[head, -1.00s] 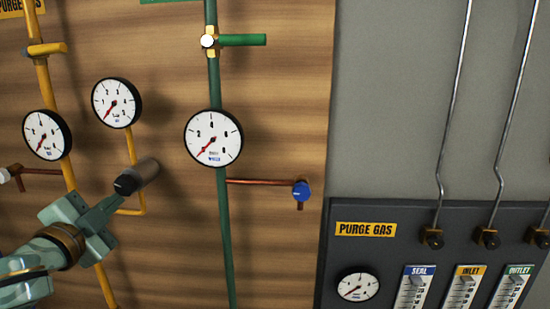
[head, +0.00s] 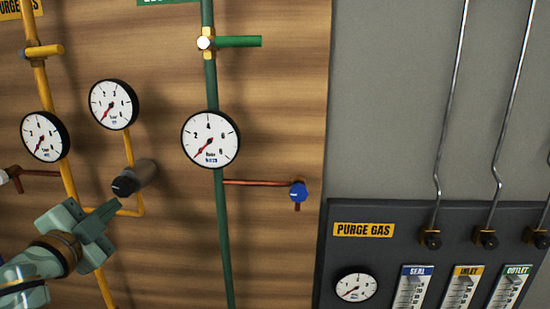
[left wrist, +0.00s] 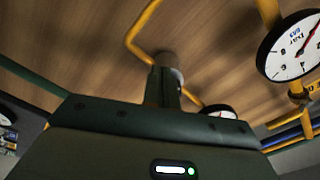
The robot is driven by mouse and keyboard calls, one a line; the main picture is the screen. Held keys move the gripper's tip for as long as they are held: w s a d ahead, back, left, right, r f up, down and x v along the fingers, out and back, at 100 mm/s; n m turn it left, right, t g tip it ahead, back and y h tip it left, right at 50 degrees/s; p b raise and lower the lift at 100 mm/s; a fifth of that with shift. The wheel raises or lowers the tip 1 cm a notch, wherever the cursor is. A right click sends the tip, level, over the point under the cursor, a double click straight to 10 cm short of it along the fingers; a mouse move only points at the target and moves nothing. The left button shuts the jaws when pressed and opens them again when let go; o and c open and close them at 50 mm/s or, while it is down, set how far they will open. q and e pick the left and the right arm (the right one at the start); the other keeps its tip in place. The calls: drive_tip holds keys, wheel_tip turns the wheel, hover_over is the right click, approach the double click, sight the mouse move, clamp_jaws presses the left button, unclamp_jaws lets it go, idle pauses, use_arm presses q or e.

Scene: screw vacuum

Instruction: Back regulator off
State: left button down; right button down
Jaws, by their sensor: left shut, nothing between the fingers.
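The regulator (head: 140,177) is a grey-brown cylinder with a black knob on its front, set on the yellow pipe in the head view. A round white gauge (head: 114,104) stands above it, its red needle pointing to the lower left. My left gripper (head: 113,210) is shut and empty, just below and left of the black knob, with a small gap in the picture. In the left wrist view the regulator (left wrist: 168,59) shows beyond the closed fingers (left wrist: 164,88), which hide part of it. My right gripper is not in view.
Another gauge (head: 45,136) sits left on a yellow pipe. A green pipe (head: 222,240) with a gauge (head: 210,139) and a blue knob (head: 299,191) stand to the right. A dark purge gas panel (head: 400,245) is at the lower right.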

use_arm(q)
drive_tip(key=s, duration=0.5)
drive_tip(key=shift+s+a, duration=0.25)
drive_tip(key=shift+a, duration=0.05)
drive_tip(key=shift+w, duration=0.1)
